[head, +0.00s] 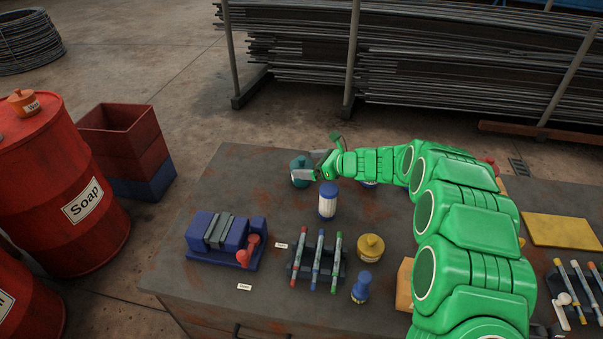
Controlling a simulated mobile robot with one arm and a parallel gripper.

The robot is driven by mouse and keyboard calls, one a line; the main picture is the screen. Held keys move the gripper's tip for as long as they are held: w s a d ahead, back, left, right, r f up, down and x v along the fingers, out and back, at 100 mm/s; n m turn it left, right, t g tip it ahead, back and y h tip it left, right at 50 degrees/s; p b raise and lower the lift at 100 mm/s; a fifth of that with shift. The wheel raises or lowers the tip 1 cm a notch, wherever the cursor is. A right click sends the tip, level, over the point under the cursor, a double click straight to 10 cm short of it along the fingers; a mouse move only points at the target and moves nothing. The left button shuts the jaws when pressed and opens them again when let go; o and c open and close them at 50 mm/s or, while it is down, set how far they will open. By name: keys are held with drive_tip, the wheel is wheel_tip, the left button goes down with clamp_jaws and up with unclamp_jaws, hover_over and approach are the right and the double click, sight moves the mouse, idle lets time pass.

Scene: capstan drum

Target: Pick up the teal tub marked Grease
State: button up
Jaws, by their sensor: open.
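The teal tub (299,162) stands upright on the grey worktop (225,185), near its far edge. Its marking cannot be read from here. My gripper (309,166) is at the tub's right side, with its jaws open. One silver finger crosses in front of the tub and hides part of its body. I cannot tell whether the finger touches the tub. My green arm reaches in from the right.
A blue-and-white canister (327,203) stands just in front of my gripper. Nearer are a yellow pot (370,248), a blue bottle (361,288), a rack of markers (316,262) and a blue device (222,238). The worktop left of the tub is clear.

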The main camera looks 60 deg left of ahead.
sight(304, 164)
drive_tip(key=shift+x, duration=2.3)
drive_tip(key=shift+c, duration=0.2)
drive_tip(key=c, duration=1.1)
drive_tip(key=shift+r, duration=0.1)
